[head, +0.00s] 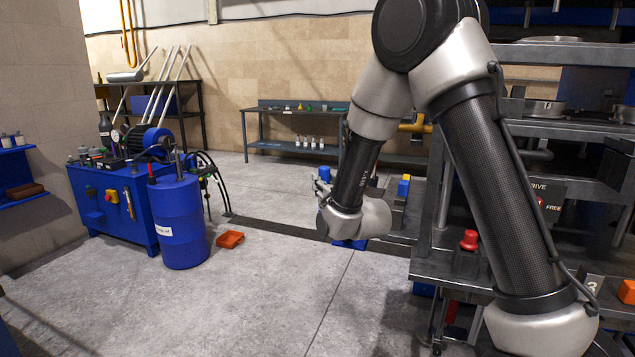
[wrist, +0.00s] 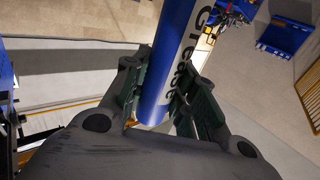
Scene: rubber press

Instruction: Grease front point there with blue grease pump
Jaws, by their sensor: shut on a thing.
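The blue grease pump (wrist: 176,60) is a blue cylinder with dark "Grease" lettering in the wrist view. My gripper (wrist: 167,92) is shut on it, with a dark green padded finger on each side of its body. The pump's upper end runs out of the picture. The press (head: 580,130) stands at the right, partly behind my arm. I cannot make out the front grease point.
A red knob (head: 469,240) and an orange block (head: 627,291) are on the press's lower ledge. A blue drum (head: 181,225) stands at the left beside a blue machine cabinet (head: 115,210). Open floor lies in the middle.

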